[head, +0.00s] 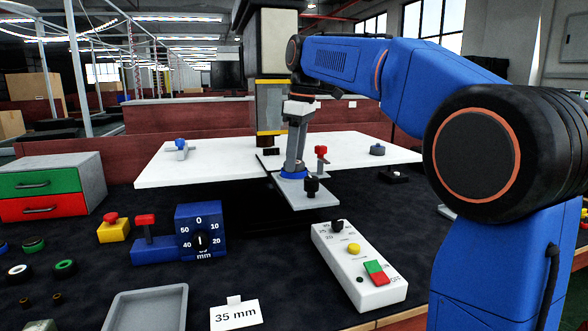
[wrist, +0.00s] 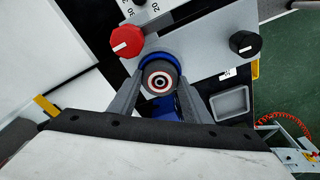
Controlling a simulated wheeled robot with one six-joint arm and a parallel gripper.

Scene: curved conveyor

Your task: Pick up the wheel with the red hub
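The wheel with the red hub (wrist: 159,79) shows in the wrist view as a dark round wheel with a red ring around a pale centre. It sits over a blue round seat on a grey plate. My gripper (wrist: 158,80) has one finger on each side of it, with the fingertips close to its rim. I cannot tell whether they press on it. In the head view my gripper (head: 293,170) points down at the blue seat, and the wheel is hidden there.
A red knob (wrist: 126,41) and a black knob (wrist: 245,44) stand close by on the grey plate (head: 312,195). Left are a blue dial gauge (head: 200,231), an empty grey tray (head: 147,308) and several loose wheels (head: 66,267). A white control box (head: 358,265) stands at the front.

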